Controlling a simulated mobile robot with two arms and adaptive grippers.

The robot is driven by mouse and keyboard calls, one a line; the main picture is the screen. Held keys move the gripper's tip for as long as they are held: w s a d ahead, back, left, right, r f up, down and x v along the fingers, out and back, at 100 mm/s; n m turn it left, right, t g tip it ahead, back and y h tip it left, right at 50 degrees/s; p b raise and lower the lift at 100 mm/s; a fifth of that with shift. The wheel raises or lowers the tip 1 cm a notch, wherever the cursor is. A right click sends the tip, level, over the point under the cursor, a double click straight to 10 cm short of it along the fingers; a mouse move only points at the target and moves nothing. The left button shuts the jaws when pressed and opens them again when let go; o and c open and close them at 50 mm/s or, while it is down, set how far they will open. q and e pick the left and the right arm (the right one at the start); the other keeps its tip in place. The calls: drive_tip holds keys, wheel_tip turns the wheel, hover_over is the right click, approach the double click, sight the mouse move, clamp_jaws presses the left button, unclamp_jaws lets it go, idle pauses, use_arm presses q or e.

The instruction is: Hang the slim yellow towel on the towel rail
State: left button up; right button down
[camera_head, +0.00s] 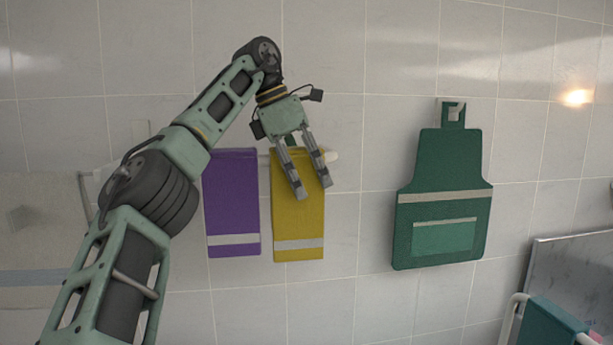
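The slim yellow towel (298,225), with a pale band near its lower edge, hangs straight down on the wall. My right gripper is not in view.
A purple towel (231,205) with a pale band hangs close on the left of the yellow one. A green apron (440,220) hangs from a hook (452,110) farther right. A teal item (550,322) on a white frame stands at the lower right. Tiled wall between towel and apron is bare.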

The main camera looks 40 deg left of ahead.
sight(239, 164)
use_arm(q)
drive_tip(key=shift+o, duration=1)
drive_tip(key=shift+s+a+r, duration=0.15)
drive_tip(key=shift+a+r, duration=0.05)
drive_tip(key=shift+r, duration=0.45)
drive_tip(key=shift+v, duration=0.9)
drive_tip(key=s+a, duration=0.2)
drive_tip(key=s, duration=0.1)
drive_tip(key=s+a, duration=0.5)
drive_tip(key=s, duration=0.1)
drive_tip(key=shift+s+a+f, duration=0.15)
drive_tip(key=shift+s+a, duration=0.05)
drive_tip(key=shift+a, duration=0.05)
